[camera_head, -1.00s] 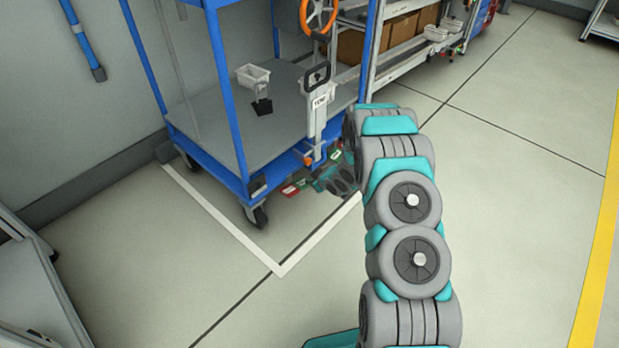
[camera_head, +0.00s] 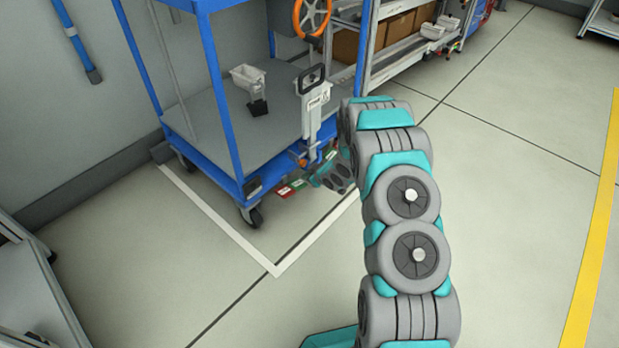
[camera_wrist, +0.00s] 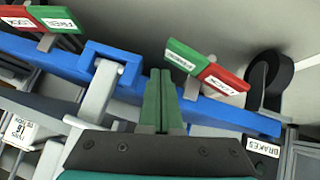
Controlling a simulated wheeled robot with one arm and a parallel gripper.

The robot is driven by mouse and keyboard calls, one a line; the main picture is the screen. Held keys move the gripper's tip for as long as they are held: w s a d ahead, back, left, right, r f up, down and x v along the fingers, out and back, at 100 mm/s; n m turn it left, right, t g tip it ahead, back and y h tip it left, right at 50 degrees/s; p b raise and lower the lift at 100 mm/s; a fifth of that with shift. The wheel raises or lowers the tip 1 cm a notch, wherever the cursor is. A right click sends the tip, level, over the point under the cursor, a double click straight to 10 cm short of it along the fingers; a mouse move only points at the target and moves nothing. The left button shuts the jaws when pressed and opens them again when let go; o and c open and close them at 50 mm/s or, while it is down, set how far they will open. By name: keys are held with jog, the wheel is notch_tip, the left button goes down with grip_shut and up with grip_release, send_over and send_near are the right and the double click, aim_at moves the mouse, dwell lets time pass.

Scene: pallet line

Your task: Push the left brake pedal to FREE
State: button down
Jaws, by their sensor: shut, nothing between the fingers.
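The left brake pedal has a red end and a green end (camera_head: 297,184), low on the blue cart's front edge near the left caster. In the wrist view, which looks turned over, I take it to be the right-hand pedal, with a green FREE end (camera_wrist: 182,58) and a red LOCK end (camera_wrist: 222,82). My gripper (camera_wrist: 160,76) is shut and empty. Its green fingertips appear just beside the green end; I cannot tell whether they touch. In the head view my gripper (camera_head: 319,180) is small and partly hidden. The pedal's tilt is unclear.
The other pedal (camera_wrist: 46,18) sits at the wrist view's upper left. The blue frame bar (camera_wrist: 215,113), a caster (camera_wrist: 270,82) and a BRAKES label (camera_wrist: 262,148) are close by. The tow handle post (camera_head: 311,115) stands above. The floor in front is open.

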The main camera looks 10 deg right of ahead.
jog(key=s+d+r, duration=0.4)
jog(key=d+r, duration=0.1)
jog(key=r, duration=0.3)
jog(key=shift+s+d+p, duration=0.3)
jog(key=shift+d+p, duration=0.05)
jog(key=shift+d, duration=0.05)
jog(key=s+d+r+m+g+h+p, duration=0.1)
jog(key=s+d+r+m+h, duration=0.15)
jog(key=r, duration=0.45)
jog(key=s+d+r+m+g+h+p, duration=0.1)
jog(key=s+d+r+h, duration=0.25)
jog(key=r, duration=0.35)
jog(key=s+r+m+g, duration=0.2)
jog(key=s+r, duration=0.7)
jog(key=s, duration=0.2)
jog(key=s+a+r+m+g+p, duration=0.1)
jog(key=s+a+r+g, duration=0.1)
jog(key=s, duration=0.9)
jog(key=s+a+r+m+g+y+p, duration=0.1)
jog(key=s+a+r, duration=0.4)
jog(key=s, duration=0.6)
jog(key=s+a+r+m+g+y+p, duration=0.1)
jog(key=s+a+r+g, duration=0.2)
jog(key=s+a, duration=0.3)
jog(key=s, duration=0.5)
jog(key=shift+r+g, duration=0.3)
jog(key=shift+r, duration=0.1)
